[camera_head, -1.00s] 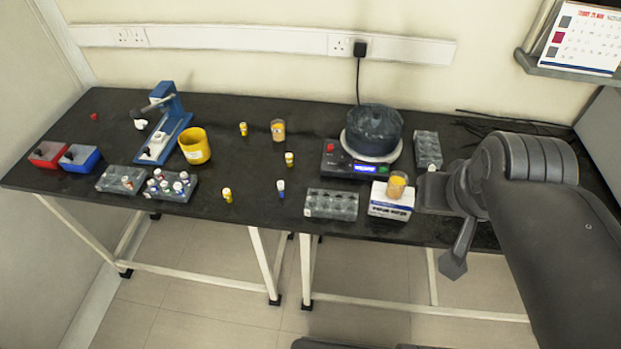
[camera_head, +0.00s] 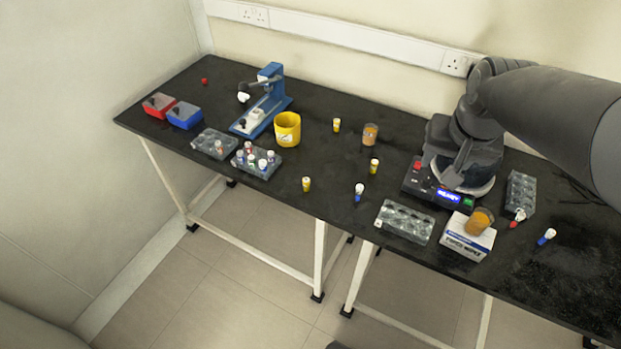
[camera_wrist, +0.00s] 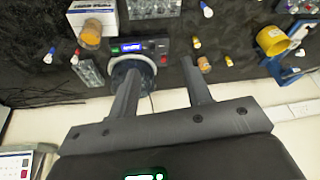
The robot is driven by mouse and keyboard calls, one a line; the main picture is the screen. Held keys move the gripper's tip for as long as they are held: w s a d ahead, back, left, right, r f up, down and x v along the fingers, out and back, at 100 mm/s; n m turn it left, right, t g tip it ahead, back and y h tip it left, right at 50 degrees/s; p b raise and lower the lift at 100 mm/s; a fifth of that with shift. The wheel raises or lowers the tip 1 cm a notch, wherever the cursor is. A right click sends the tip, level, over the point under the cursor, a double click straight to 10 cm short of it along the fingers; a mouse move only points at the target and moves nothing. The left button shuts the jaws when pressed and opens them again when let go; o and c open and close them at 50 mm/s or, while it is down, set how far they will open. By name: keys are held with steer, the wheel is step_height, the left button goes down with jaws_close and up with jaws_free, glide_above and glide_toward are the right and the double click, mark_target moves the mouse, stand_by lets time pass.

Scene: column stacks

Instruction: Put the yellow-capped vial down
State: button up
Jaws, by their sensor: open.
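Several yellow-capped vials stand upright on the black bench in the head view: one at the back (camera_head: 336,125), one in the middle (camera_head: 374,166) and one by the front edge (camera_head: 306,184). Which one the task means, I cannot tell. Two of them show in the wrist view, one (camera_wrist: 196,42) and another (camera_wrist: 229,60).
The digital device (camera_head: 430,190) is partly hidden by my arm. Near it are a clear rack (camera_head: 404,222), a white box (camera_head: 468,238) bearing an orange jar (camera_head: 480,221), and a blue-capped vial (camera_head: 546,237). A yellow cup (camera_head: 287,130) stands left.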

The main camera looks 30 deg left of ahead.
steer(key=w+a+f+n+g, duration=0.1)
steer(key=w+a+f, duration=0.15)
steer(key=a, duration=0.45)
steer(key=w+a+f+n, duration=0.1)
steer(key=a+f, duration=0.3)
steer(key=a, duration=0.3)
steer(key=n+g, duration=0.1)
glide_toward(306, 180)
steer(key=shift+h, duration=0.3)
steer(key=f, duration=0.5)
steer(key=shift+w+a+f, duration=0.2)
steer(key=shift+a+f, duration=0.15)
steer(key=shift+w+a+f, duration=0.1)
steer(key=shift+w+f, duration=0.1)
steer(key=shift+f, duration=0.7)
steer(key=shift+w+a+f, duration=0.1)
steer(key=shift+w+f, duration=0.1)
steer(key=shift+f, duration=0.7)
steer(key=shift+w+f, duration=0.2)
steer(key=shift+f, duration=0.65)
steer(key=shift+c, duration=0.4)
jaws_close()
